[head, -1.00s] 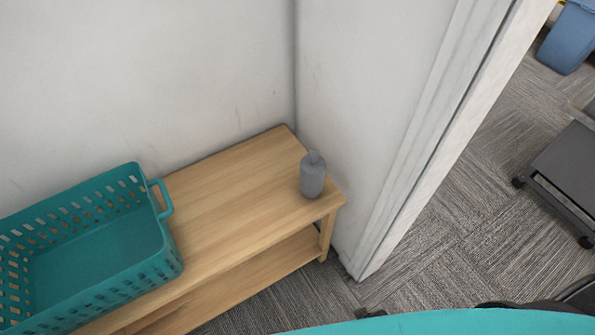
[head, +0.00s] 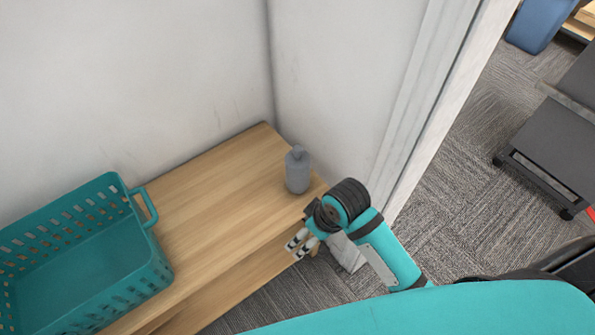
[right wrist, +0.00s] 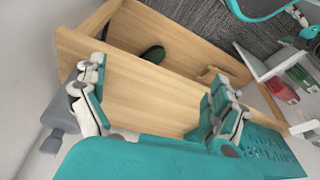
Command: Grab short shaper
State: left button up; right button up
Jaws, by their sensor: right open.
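A grey bottle-shaped object with a narrow top, which seems to be the short shaper (head: 298,172), stands upright on the wooden bench (head: 215,190) near its right end, by the wall corner. In the right wrist view, the grey object (right wrist: 58,112) shows at the left, partly behind a finger. My right gripper (head: 299,244) is at the bench's front right edge, in front of and below the grey object. It is open and empty, with its two fingers apart in the right wrist view (right wrist: 158,78). My left gripper is not in view.
A teal perforated basket (head: 158,265) sits on the bench's left part. The bench top between basket and grey object is clear. A dark green item (right wrist: 154,53) shows beyond the bench top in the right wrist view. A white door frame (head: 440,90) stands to the right.

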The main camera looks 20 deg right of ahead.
jog(key=w+a+r+n+g, duration=0.1)
jog(key=w+a+r+n, duration=0.2)
jog(key=w, duration=0.5)
jog(key=n+g+h, duration=0.2)
jog(key=n, duration=0.2)
send_near(299, 147)
jog(key=f, duration=0.9)
jog(key=shift+s+a, duration=0.1)
jog(key=shift+s, duration=0.1)
jog(key=shift+w+a+f, duration=0.1)
jog(key=shift+f, duration=1.4)
jog(key=shift+a+f, duration=0.1)
jog(key=shift+f, duration=1.45)
jog(key=c, duration=1.6)
jog(key=shift+c, duration=0.5)
